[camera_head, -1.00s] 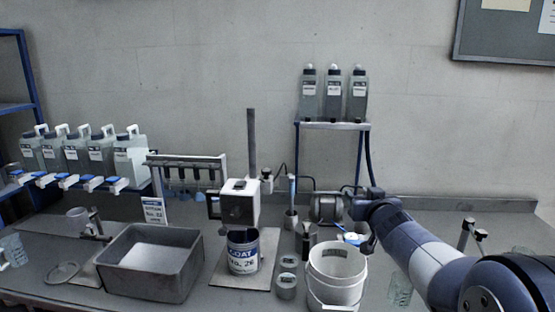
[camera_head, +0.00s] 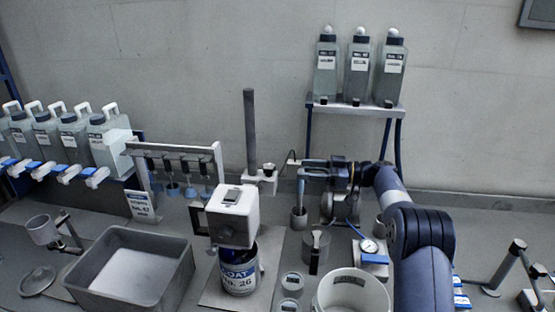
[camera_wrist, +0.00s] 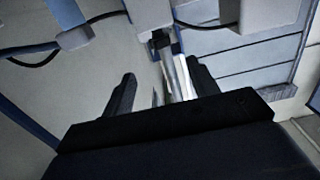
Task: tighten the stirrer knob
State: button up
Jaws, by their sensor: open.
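The stirrer has a white motor head (camera_head: 234,215) on a grey upright column (camera_head: 250,130). A small white clamp with a dark knob (camera_head: 268,170) sits at the column, right of the motor head. My gripper (camera_head: 293,162) is to the right of the knob and points left towards it, with a small gap. In the wrist view my two dark fingers (camera_wrist: 160,78) stand apart, with nothing clearly held. A grey rod (camera_wrist: 172,72) and white clamp parts show beyond and between them; I cannot tell there which part is the knob.
A labelled can (camera_head: 239,275) stands under the motor head. A grey tray (camera_head: 133,268) is left, a white bucket (camera_head: 352,292) front right. A blue-handled tool stands in a grey holder (camera_head: 299,218) below my gripper. A shelf with several bottles (camera_head: 352,104) stands behind.

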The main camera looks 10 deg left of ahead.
aim_at(274, 166)
jog(key=a+p, duration=0.1)
jog(key=a, duration=0.6)
jog(key=a+p, duration=0.1)
jog(key=a, duration=0.2)
jog(key=shift+s+a+r+p, duration=0.1)
jog(key=shift+s+a+p, duration=0.15)
jog(key=shift+s+p, duration=0.15)
jog(key=shift+c, duration=0.6)
jog(key=c, duration=0.9)
jog(key=shift+o, duration=0.2)
